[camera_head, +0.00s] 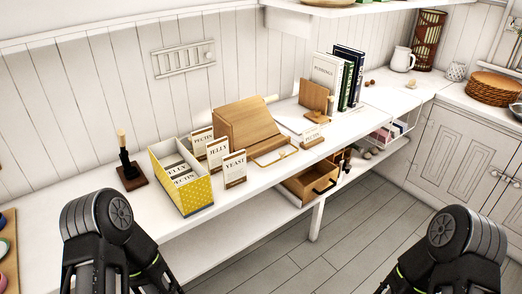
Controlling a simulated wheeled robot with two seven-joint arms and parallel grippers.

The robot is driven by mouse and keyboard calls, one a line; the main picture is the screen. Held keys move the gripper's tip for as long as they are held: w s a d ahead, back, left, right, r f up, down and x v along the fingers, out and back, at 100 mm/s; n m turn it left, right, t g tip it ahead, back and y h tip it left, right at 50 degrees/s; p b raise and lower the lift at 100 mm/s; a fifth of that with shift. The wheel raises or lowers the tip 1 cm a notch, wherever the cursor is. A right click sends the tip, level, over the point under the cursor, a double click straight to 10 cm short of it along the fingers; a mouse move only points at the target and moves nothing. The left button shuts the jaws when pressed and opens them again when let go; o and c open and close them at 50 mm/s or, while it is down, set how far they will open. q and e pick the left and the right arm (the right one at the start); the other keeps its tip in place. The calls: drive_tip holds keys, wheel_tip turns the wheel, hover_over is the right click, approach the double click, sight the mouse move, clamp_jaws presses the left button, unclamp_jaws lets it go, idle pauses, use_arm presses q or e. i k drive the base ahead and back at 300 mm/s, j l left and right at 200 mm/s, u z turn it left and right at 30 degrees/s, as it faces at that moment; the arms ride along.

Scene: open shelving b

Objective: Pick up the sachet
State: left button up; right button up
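I cannot tell for sure which item is the sachet. Three small white labelled packets or cards stand on the counter: YEAST (234,168), JELLY (217,151) and one that seems to read PECTIN (202,140). They stand upright, with brown strips at the bottom. A yellow dotted box (197,196) just left of them holds white pieces marked JELLY and PECTIN. Another small labelled piece (312,137) stands farther right on the counter. Black links of my two arms show at the bottom left and bottom right, apart from the counter items. Neither gripper's fingertips are visible.
A wooden slanted stand (246,124) is behind the labelled pieces. A dark candlestick-like item (130,171) stands left of the box. Books (347,76) stand farther back. An open wooden drawer (309,184) juts out below the counter. The counter's left part is clear.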

sight(234, 165)
drive_tip(key=i+l, duration=0.25)
drive_tip(key=i+l+u, duration=0.1)
drive_tip(key=i+l, duration=0.15)
drive_tip(key=l, duration=0.25)
drive_tip(key=i+l, duration=0.25)
drive_tip(key=l+u, duration=0.05)
drive_tip(key=l, duration=0.05)
